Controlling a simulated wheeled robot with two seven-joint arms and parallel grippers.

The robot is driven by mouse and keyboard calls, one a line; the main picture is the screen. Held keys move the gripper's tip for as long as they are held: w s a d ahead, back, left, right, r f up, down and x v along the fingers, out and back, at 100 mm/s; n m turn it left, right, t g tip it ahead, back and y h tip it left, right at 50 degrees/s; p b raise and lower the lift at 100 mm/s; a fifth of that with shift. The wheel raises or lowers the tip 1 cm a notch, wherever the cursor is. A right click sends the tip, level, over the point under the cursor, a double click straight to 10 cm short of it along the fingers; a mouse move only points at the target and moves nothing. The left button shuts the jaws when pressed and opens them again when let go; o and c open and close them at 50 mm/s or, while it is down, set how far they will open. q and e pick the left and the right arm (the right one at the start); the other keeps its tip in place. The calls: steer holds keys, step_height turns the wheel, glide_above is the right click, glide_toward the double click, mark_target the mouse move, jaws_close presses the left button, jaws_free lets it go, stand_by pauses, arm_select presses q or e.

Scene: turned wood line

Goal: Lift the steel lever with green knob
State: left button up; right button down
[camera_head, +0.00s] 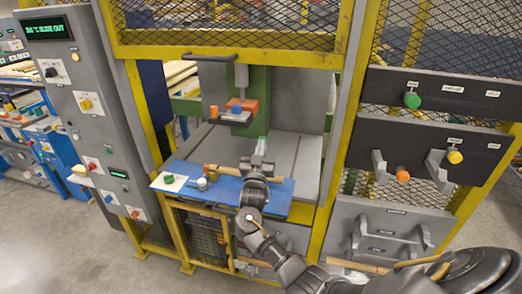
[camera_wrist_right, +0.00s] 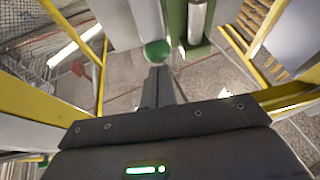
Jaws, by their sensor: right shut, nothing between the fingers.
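A green knob (camera_head: 411,100) sits on the upper dark panel at the right of the head view, below a small steel bracket. My right gripper (camera_head: 260,157) is far to its left, over the blue board in front of the machine opening. Its fingers are shut and empty. In the right wrist view the shut fingertips (camera_wrist_right: 156,72) point at a round green knob (camera_wrist_right: 157,51) just beyond them. I cannot tell whether they touch it, or whether it is the knob on the panel. A small pale green patch shows at the fingertips in the head view. My left gripper is not in view.
Yellow posts (camera_head: 337,130) frame the machine opening. A blue board (camera_head: 277,194) with small parts lies along its front. An orange knob (camera_head: 403,174) and a yellow knob (camera_head: 455,156) sit on the lower dark panel. A grey control cabinet (camera_head: 90,95) stands left.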

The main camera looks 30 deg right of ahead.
steer(key=s+a+b, duration=0.1)
steer(key=s+a, duration=0.8)
steer(key=s, duration=0.1)
steer(key=shift+s, duration=0.4)
